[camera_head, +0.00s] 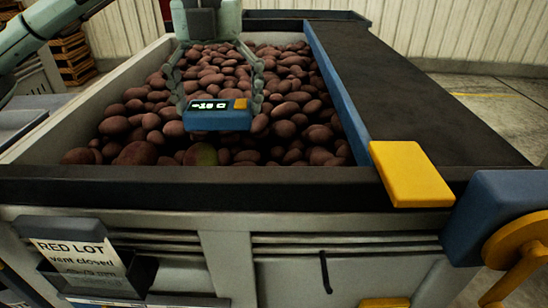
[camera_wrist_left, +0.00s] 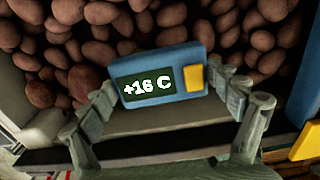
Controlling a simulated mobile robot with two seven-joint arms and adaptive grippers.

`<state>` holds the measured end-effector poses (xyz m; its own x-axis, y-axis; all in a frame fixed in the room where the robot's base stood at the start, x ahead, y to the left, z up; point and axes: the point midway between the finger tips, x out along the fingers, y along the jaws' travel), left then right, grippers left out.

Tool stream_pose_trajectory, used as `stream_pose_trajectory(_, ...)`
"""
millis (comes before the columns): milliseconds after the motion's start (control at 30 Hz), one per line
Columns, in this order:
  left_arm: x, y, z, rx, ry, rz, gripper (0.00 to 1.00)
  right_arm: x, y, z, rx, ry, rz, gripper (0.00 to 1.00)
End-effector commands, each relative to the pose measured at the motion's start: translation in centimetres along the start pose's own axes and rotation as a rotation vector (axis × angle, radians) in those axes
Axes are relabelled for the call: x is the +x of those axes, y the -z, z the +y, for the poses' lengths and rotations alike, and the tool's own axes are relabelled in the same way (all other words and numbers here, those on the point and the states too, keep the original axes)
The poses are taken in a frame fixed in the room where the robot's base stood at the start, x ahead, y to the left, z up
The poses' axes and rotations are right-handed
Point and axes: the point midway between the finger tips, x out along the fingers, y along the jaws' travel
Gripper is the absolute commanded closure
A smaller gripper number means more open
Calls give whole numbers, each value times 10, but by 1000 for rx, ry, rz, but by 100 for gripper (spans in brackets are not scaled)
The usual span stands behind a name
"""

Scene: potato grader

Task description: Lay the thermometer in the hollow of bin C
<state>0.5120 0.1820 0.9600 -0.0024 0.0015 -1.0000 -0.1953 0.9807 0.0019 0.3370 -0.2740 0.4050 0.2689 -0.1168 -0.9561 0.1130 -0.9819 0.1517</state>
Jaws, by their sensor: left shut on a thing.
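The thermometer is a blue box (camera_head: 217,116) with a dark display and a yellow-orange button. In the left wrist view the thermometer (camera_wrist_left: 160,76) reads "+16 C". My left gripper (camera_head: 222,103) is shut on its two ends and holds it over the potatoes, near the bin's front rim. In the left wrist view the gripper's fingers (camera_wrist_left: 166,98) flank the thermometer. The bin (camera_head: 80,182) is full of reddish-brown potatoes (camera_head: 215,75). Its label holder shows a card (camera_head: 80,258) reading "RED LOT vent closed". No letter C marks it in view, and I cannot make out a hollow. My right gripper is not in view.
A dark belt (camera_head: 400,90) with a blue side edge runs along the bin's right side. A yellow block (camera_head: 410,173) sits at the front right corner. A blue housing with a yellow wheel (camera_head: 520,245) stands at the lower right. Wooden crates (camera_head: 72,58) stand at the back left.

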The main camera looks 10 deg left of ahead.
Motion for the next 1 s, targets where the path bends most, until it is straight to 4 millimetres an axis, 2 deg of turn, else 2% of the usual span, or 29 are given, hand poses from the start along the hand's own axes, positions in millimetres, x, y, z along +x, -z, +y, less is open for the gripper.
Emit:
stream_pose_trajectory(33,9,4,-14,9,1,3,43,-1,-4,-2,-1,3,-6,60)
stream_pose_trajectory(200,29,14,-50,5,-1,2,43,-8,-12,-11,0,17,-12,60)
stream_pose_trajectory(400,44,19,-74,1,-1,0,43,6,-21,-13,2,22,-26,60)
stream_pose_trajectory(567,53,20,-78,-1,0,0,43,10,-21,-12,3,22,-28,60)
stream_pose_trajectory(700,73,20,-77,-2,-1,2,43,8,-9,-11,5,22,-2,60)
stream_pose_trajectory(800,85,20,-77,-2,0,1,43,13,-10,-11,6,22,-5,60)
stream_pose_trajectory(1000,87,20,-77,-1,1,-2,43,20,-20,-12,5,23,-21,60)
